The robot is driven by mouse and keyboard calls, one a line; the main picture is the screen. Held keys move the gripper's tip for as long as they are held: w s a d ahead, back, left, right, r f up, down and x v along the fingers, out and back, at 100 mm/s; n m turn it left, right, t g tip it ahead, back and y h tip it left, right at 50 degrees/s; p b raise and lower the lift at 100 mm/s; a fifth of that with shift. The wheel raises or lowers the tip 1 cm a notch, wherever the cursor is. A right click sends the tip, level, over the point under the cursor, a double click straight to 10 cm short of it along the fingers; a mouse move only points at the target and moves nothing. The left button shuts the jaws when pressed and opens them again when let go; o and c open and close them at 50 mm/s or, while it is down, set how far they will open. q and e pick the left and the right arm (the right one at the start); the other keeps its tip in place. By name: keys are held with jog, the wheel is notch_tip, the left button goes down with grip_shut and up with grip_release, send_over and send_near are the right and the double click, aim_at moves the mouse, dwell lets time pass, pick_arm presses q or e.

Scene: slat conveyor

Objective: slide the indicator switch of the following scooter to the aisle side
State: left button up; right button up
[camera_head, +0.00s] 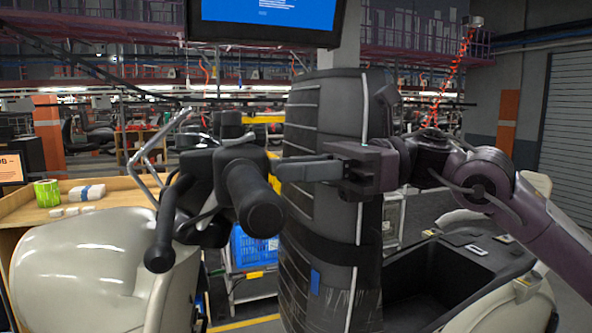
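The scooter (85,265) has a cream body at the lower left and black handlebars. One black handlebar grip (254,205) points toward me near the middle, and another (160,250) hangs lower left. Dark control housings (205,180) sit between them; I cannot make out the indicator switch. My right gripper (283,171) reaches in from the right, its fingertips close beside the near grip's right side. I cannot tell whether they touch it or how far apart the fingers are. My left gripper is not in view.
A tall black padded upright (300,240) stands behind the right gripper. An open dark compartment (425,285) in cream bodywork is at lower right. A wooden bench (30,208) with a green can (47,193) is at left. A blue crate (255,248) is behind. A monitor (265,15) hangs above.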

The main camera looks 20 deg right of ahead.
jog(key=shift+o, duration=1)
jog(key=shift+s+r, duration=0.1)
jog(key=d+b, duration=0.2)
jog(key=d, duration=0.5)
jog(key=shift+d, duration=0.4)
